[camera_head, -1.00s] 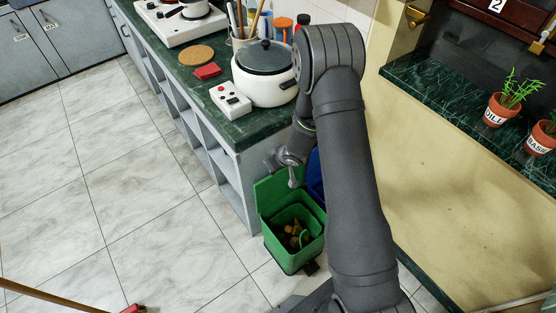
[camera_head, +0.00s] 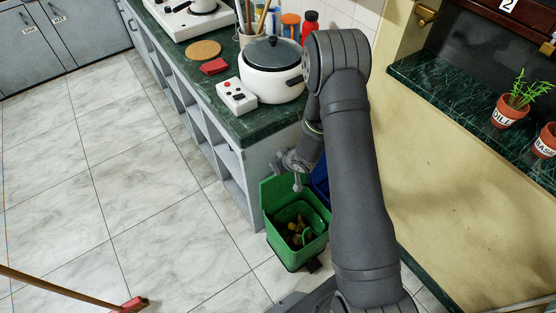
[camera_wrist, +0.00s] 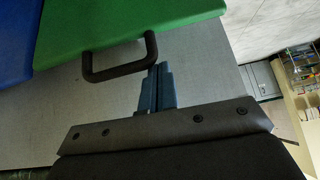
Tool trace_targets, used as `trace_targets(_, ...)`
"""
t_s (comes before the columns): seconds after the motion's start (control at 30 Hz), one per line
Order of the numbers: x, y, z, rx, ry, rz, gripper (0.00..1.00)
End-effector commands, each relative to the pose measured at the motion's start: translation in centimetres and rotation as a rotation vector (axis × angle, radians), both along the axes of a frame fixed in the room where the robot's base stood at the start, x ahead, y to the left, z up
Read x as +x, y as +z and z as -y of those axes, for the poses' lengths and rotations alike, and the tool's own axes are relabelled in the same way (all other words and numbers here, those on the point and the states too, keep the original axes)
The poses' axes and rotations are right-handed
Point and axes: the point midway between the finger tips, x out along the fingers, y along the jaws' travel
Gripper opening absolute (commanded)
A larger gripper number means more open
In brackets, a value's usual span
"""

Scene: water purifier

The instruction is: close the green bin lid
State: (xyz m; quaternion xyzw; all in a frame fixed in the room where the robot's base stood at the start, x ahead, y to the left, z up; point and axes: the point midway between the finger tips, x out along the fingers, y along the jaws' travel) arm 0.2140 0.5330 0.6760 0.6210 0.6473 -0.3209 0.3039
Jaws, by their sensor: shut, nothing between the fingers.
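The green bin (camera_head: 292,258) stands on the floor at the counter's end, with food scraps inside. Its green lid (camera_head: 277,194) is open, standing up at the bin's back left. In the wrist view the green lid (camera_wrist: 125,22) fills the top, with a dark handle (camera_wrist: 120,74) on its edge. My gripper (camera_head: 297,186) is just above the bin, beside the raised lid. In the wrist view my gripper (camera_wrist: 159,70) is shut and empty, its fingertips close by the handle's right end. I cannot tell if they touch it.
A blue bin (camera_head: 320,180) is partly hidden behind my arm, beside the green bin. The counter (camera_head: 250,126) with a white pot (camera_head: 270,84) stands behind. A wall ledge is at right. The tiled floor at left is clear except for a broom (camera_head: 130,304).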

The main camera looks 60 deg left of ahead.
Motion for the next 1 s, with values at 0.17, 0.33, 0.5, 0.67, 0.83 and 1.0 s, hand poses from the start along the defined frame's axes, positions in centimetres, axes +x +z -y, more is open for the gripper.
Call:
trace_targets(0.17,0.2,-0.2,2.1,0.105,-0.012,0.002,0.00)
trace_targets(0.33,0.8,-0.3,4.3,0.167,-0.027,0.032,0.00)
trace_targets(0.5,0.8,-0.7,6.7,0.173,-0.029,0.035,0.00)
trace_targets(0.67,0.8,-1.9,10.2,0.169,-0.032,0.033,0.00)
trace_targets(0.83,0.8,-4.1,14.9,0.168,-0.033,0.032,0.00)
trace_targets(1.0,0.8,-7.1,19.0,0.168,-0.034,0.032,0.00)
